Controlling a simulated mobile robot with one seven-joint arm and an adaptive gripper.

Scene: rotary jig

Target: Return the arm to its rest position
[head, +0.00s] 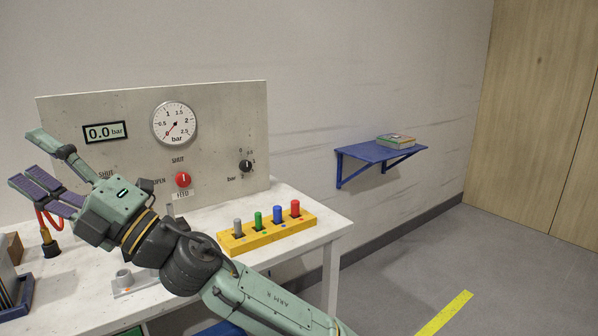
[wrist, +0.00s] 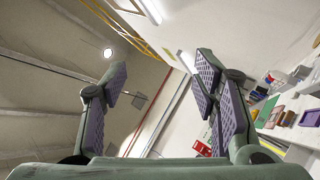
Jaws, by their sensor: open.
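My gripper (head: 42,168) is at the left of the head view, raised in front of the panel and above the white workbench. Its fingers are spread apart and hold nothing. In the wrist view my gripper (wrist: 162,90) shows both padded fingers wide apart, with only ceiling and walls between and beyond them. My green arm runs from the lower middle of the head view up and left to the gripper. It hides part of the bench and the lower left of the panel.
The upright panel (head: 228,112) carries a gauge (head: 174,123), a digital display (head: 105,132) and a red knob (head: 183,180). A yellow block (head: 265,235) with coloured pegs sits on the workbench (head: 318,221). A blue shelf (head: 370,153) juts from the wall.

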